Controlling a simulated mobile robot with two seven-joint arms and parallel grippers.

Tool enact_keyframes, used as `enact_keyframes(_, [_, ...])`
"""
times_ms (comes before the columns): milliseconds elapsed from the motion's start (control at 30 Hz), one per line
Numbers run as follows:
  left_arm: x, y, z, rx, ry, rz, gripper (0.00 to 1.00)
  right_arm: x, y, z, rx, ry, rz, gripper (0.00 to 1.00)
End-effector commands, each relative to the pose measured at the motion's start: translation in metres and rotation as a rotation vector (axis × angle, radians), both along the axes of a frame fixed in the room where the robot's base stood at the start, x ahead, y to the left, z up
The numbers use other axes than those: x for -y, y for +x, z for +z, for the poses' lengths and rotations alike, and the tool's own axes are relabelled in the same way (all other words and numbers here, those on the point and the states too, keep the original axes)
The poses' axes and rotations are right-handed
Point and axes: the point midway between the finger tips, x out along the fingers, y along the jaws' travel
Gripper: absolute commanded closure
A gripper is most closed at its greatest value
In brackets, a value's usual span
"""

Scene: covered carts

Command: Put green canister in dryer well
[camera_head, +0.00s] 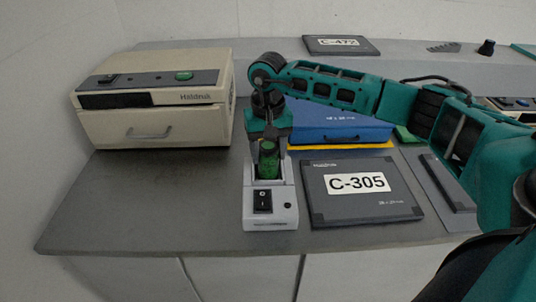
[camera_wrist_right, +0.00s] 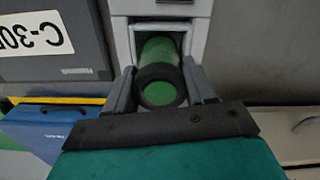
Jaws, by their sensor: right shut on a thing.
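The green canister (camera_head: 268,160) has a dark band near its top. My right gripper (camera_head: 268,150) is shut on it from above. The canister stands at the opening of the dryer (camera_head: 270,219), a narrow light-grey box with a black switch on its front. In the right wrist view the canister (camera_wrist_right: 159,72) sits between the two fingers (camera_wrist_right: 158,92), with its far part within the square well of the dryer (camera_wrist_right: 201,35). Its lower end is hidden, so I cannot tell how deep it reaches. My left gripper is not in view.
A cream box labelled Haldnuk (camera_head: 155,125) stands at the left. A dark panel marked C-305 (camera_head: 330,208) lies right of the dryer, with a blue case (camera_head: 335,125) behind it. Bare grey counter (camera_head: 150,205) lies left of the dryer.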

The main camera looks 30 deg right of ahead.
Motion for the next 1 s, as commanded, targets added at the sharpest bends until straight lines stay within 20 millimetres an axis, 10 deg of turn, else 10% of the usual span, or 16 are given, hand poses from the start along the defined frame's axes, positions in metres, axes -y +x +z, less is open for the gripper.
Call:
enact_keyframes(433, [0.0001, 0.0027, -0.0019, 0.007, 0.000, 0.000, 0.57, -0.0004, 0.0000, -0.0181, 0.001, 0.001, 0.001, 0.81])
enact_keyframes(467, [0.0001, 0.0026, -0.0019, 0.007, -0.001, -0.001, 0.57, -0.0003, -0.0001, -0.0183, 0.000, 0.000, 0.001, 0.45])
enact_keyframes(500, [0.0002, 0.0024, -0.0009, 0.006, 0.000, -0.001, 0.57, -0.0003, -0.0001, -0.0171, 0.000, 0.000, 0.001, 0.41])
enact_keyframes(733, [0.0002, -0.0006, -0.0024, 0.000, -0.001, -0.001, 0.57, -0.0003, -0.0001, -0.0169, 0.000, 0.000, 0.001, 0.20])
enact_keyframes(1000, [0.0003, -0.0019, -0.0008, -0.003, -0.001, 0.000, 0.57, -0.0003, -0.0001, -0.0143, 0.000, 0.000, 0.001, 0.20])
